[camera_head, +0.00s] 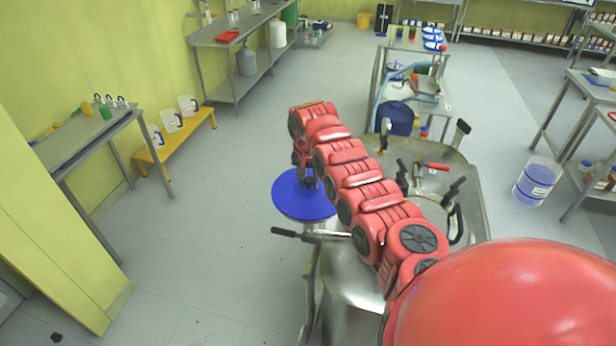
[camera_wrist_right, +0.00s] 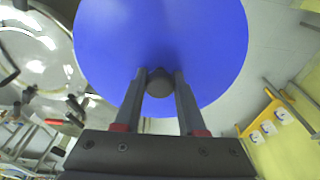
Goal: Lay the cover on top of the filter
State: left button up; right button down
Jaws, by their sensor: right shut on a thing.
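The cover, a flat round blue disc (camera_head: 290,200) with a dark knob, is left of the steel vessels in the head view. It fills the top middle of the right wrist view (camera_wrist_right: 110,40). My right gripper (camera_head: 308,183) is above the disc, its fingers closed on either side of the knob (camera_wrist_right: 159,84). The disc looks about level. I cannot tell for sure which steel vessel is the filter. A shiny steel vessel (camera_head: 350,275) stands below and right of the disc, partly hidden by my right arm. My left gripper is not in view.
A larger steel vessel lid (camera_head: 450,175) with black clamps and a red-handled valve is right of my arm. A black lever (camera_head: 300,235) sticks out just below the disc. A yellow bench (camera_head: 178,140) with jugs stands at the left wall. The floor between is clear.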

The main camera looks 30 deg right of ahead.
jog(key=shift+d+f, duration=0.1)
jog(key=shift+f, duration=0.3)
jog(key=shift+w+d+f, duration=0.15)
jog(key=shift+w, duration=0.05)
jog(key=shift+s+a+f, duration=0.1)
jog(key=shift+a+f, duration=0.05)
jog(key=shift+a, duration=0.05)
jog(key=c, duration=0.7)
grip_release()
jog(key=shift+c, duration=0.2)
jog(key=shift+o, duration=1.3)
jog(key=shift+d, duration=0.1)
